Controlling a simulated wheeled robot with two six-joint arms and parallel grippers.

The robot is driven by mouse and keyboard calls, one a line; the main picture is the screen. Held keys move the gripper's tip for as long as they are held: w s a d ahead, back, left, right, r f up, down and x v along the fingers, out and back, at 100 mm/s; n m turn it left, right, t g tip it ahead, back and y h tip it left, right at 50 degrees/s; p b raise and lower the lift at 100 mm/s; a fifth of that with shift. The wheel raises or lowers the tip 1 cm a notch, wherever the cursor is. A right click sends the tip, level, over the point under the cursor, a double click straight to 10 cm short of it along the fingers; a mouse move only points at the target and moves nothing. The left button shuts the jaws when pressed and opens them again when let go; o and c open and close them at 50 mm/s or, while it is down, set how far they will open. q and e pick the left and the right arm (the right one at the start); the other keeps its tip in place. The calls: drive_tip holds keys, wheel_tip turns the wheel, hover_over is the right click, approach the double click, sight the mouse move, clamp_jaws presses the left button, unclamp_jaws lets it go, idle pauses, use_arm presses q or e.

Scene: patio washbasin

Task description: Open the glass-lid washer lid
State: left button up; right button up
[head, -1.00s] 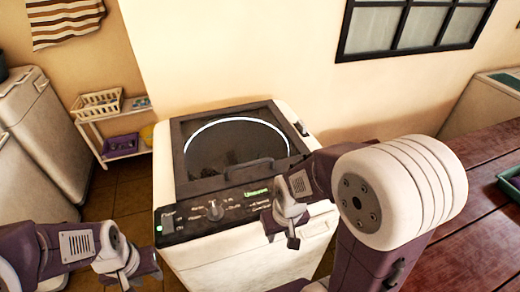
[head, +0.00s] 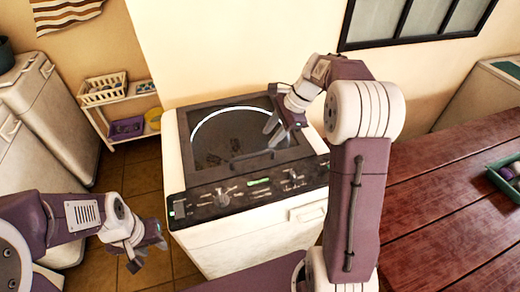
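The white washer (head: 245,240) stands against the wall, with a dark control panel (head: 235,192) along its front. Its dark-framed glass lid (head: 225,135) looks shut, and a drum shows dimly through the glass. A raised handle (head: 250,157) sits at the lid's front edge. My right gripper (head: 279,134) hangs over the right part of the lid, fingers apart and empty, behind and right of the handle. Whether it touches the glass I cannot tell. My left gripper (head: 148,250) is open and empty, left of the washer's front.
A white shelf (head: 125,118) with a basket (head: 103,90) stands left of the washer. Pale cabinets (head: 45,130) line the far left. A red-brown wooden table (head: 440,200) with a green tray (head: 508,178) fills the right. Tiled floor is clear left of the washer.

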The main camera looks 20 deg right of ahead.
sight(258, 154)
drive_tip(key=x, duration=0.8)
drive_tip(key=shift+a+f, duration=0.15)
drive_tip(key=shift+f, duration=0.25)
clamp_jaws()
idle(0.8)
